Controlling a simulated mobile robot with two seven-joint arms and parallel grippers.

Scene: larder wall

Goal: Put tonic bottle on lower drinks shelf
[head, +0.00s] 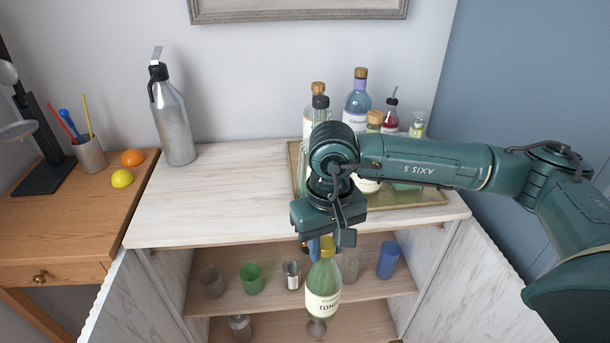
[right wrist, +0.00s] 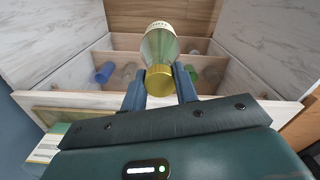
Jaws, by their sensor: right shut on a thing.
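The tonic bottle (head: 323,290) is pale green with a cream label and a gold cap. My right gripper (head: 328,243) is shut on it near the cap, and the bottle hangs roughly upright before the open cabinet. In the right wrist view the bottle (right wrist: 160,45) sits between the two fingers, cap toward the camera. The cabinet's lower shelf (head: 368,322) is partly visible below and behind the bottle. It holds a metal shaker (head: 240,326) at left and a glass (head: 316,327) partly behind the bottle. My left gripper is not in view.
The upper inner shelf (head: 222,303) holds a green cup (head: 251,278), a metal cup (head: 292,275), a blue cup (head: 388,259) and glasses. Open cabinet doors stand at both sides. Several bottles stand on a tray (head: 425,197) on the cabinet top, partly behind my arm.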

